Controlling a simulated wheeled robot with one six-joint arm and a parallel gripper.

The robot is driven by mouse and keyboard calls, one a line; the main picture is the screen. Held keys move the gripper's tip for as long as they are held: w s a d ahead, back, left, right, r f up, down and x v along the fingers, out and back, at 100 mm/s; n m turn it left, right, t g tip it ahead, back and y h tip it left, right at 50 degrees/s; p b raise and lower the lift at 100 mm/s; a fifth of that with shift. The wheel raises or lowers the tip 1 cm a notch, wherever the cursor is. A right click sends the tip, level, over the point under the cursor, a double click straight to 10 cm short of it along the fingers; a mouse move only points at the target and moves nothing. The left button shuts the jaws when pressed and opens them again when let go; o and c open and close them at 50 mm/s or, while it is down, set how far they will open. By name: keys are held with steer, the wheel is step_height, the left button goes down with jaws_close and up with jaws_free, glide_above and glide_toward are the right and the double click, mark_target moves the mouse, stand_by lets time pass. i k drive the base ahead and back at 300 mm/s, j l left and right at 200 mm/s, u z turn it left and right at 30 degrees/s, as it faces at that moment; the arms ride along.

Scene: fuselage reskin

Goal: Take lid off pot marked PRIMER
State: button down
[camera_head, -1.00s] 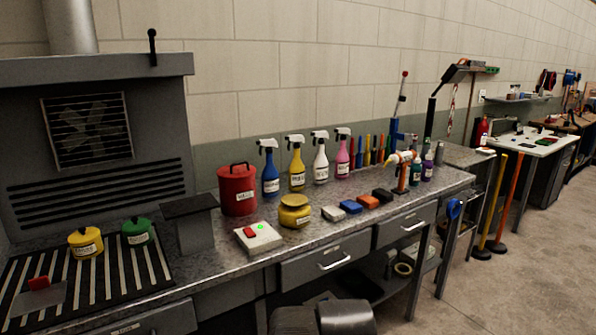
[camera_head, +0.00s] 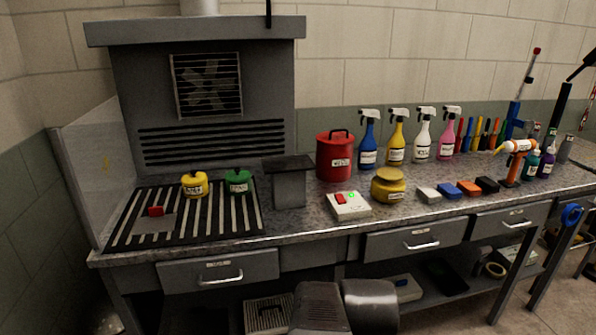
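A small yellow pot (camera_head: 195,185) and a small green pot (camera_head: 238,182) stand on the black slatted grate at the left of the bench. Both have lids on and white labels too small to read. A larger yellow pot (camera_head: 388,186) with its lid on stands on the bench top, right of the grate, and its label is also unreadable. I cannot tell which pot is marked PRIMER. My gripper is not in view; only grey parts of my arm show at the bottom middle.
A grey block with a flat top (camera_head: 289,183) stands between the grate (camera_head: 150,238) and a red canister (camera_head: 335,157). A white box with a red switch (camera_head: 348,206) sits near the front edge. Spray bottles, coloured blocks and a clear side panel (camera_head: 92,170) surround the work area.

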mark_target(192, 178)
steer(key=u, duration=1)
steer(key=i, duration=0.05)
